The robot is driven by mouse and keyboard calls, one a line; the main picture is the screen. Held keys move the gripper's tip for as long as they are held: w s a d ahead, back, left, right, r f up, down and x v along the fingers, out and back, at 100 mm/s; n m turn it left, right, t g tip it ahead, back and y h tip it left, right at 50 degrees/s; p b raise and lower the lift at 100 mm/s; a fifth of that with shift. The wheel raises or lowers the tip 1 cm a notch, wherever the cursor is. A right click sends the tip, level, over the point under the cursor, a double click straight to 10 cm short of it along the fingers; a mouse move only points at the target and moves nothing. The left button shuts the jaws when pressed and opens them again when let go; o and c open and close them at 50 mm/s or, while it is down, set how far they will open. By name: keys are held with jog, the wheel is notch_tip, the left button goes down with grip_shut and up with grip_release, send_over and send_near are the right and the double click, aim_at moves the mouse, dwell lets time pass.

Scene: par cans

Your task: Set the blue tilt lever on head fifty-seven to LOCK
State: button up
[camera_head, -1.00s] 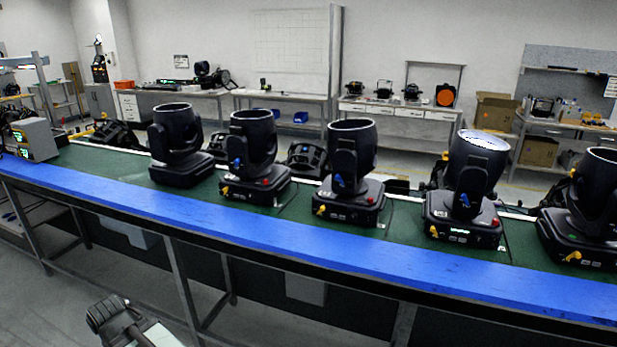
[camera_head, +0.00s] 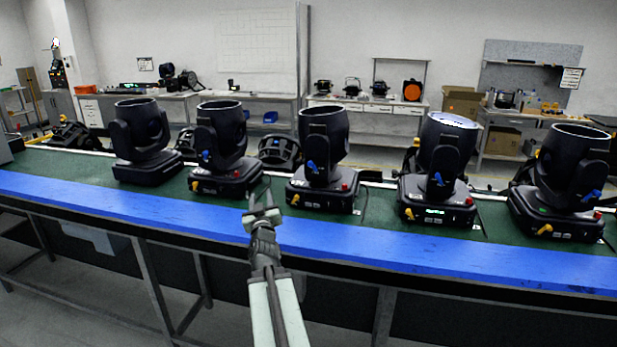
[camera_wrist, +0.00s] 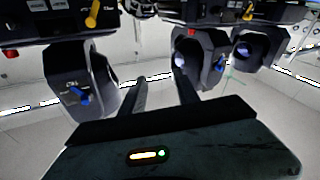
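Several black moving heads stand in a row on the bench. Blue tilt levers show on the second head (camera_head: 205,155), the middle head (camera_head: 312,168), the fourth head (camera_head: 437,179) and the right-end head (camera_head: 592,195). I cannot read a number, so I cannot tell which is fifty-seven. My gripper (camera_head: 262,194) is open and empty over the bench's front, left of and in front of the middle head. In the wrist view, its two fingers (camera_wrist: 162,95) stand apart. There, one head at left shows a blue lever (camera_wrist: 83,97); another blue lever (camera_wrist: 220,62) is right of the fingers.
The bench has a green mat and a blue front strip (camera_head: 150,208). Yellow levers (camera_head: 295,199) and red knobs (camera_head: 345,187) stick out at the heads' bases. Other black fixtures (camera_head: 280,150) lie behind the row. Air above the blue strip is clear apart from my arm.

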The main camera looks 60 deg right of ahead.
aim_at(309, 165)
jog(key=s+d+r+m+g+h, duration=0.45)
jog(key=s+d+h, duration=0.2)
jog(key=s, duration=0.55)
jog(key=shift+n+t+y, duration=0.25)
jog(key=shift+n+y, duration=0.1)
jog(key=shift+n, duration=0.1)
jog(key=p+x, duration=0.2)
jog(key=x, duration=0.6)
jog(key=shift+d+r+p, duration=0.1)
jog(key=shift+d+p, duration=0.2)
jog(key=shift+d, duration=0.1)
grip_shut()
